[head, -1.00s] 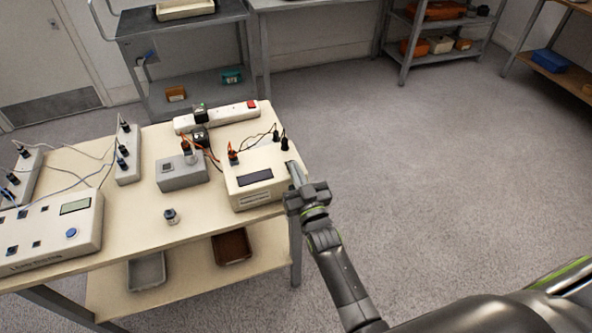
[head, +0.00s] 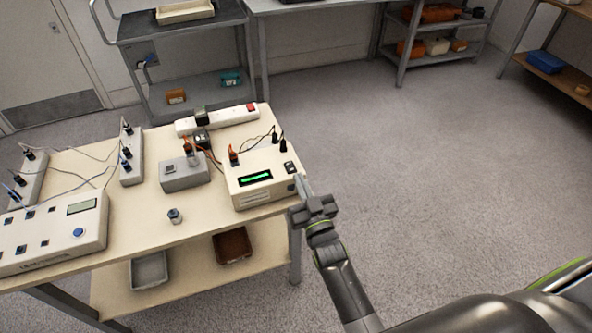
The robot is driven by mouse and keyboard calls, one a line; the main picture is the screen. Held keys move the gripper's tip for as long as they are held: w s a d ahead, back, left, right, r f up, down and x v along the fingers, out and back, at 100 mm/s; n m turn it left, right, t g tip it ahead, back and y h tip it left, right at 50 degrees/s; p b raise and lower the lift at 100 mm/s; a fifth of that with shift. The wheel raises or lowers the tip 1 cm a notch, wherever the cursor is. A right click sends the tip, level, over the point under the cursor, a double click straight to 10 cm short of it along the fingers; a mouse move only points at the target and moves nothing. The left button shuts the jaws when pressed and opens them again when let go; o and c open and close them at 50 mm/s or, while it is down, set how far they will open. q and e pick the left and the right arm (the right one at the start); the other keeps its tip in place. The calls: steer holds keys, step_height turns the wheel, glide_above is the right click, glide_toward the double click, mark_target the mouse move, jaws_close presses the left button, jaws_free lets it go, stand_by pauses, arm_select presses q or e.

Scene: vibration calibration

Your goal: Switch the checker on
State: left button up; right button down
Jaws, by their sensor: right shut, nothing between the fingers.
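The checker, a cream box (head: 262,197), sits at the right front of the table. Its display (head: 255,178) is lit green. A dark rocker switch (head: 290,167) shows on its right top edge. Cables run into sockets on its top. My right gripper (head: 300,184) is shut and empty, its fingertips close beside the checker's right side, just below the switch; I cannot tell if they touch it. My left gripper is not in view.
On the table (head: 140,230) stand a grey box (head: 184,174), a small metal cylinder (head: 175,216), a power strip (head: 228,117) with a red switch, and a larger console (head: 50,236) at left. The floor on the right is clear.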

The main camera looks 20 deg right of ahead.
steer(key=s, duration=0.1)
steer(key=s+f, duration=0.1)
steer(key=s, duration=0.1)
steer(key=s+f, duration=0.1)
steer(key=shift+s+d+f, duration=0.15)
steer(key=shift+s+f, duration=0.1)
steer(key=s+d+f+g, duration=0.2)
steer(key=s+f+g, duration=0.15)
steer(key=f, duration=0.55)
steer(key=s+d+f+g+h, duration=0.1)
steer(key=s+f+g, duration=0.3)
steer(key=f, duration=0.5)
steer(key=s+d+f+g, duration=0.2)
steer(key=s+f, duration=0.3)
steer(key=f, duration=0.5)
steer(key=s+d+f+g, duration=0.2)
steer(key=s+f, duration=0.3)
steer(key=s, duration=0.4)
steer(key=s+d+f+g, duration=0.3)
steer(key=s+f+g, duration=0.1)
steer(key=s, duration=0.6)
steer(key=s+d+f+m+g, duration=0.1)
steer(key=s+f+g, duration=0.3)
steer(key=s, duration=0.6)
step_height(320, 180, down, 2)
steer(key=shift+s+d+h, duration=0.2)
steer(key=shift+d+h, duration=0.2)
steer(key=shift+d, duration=0.45)
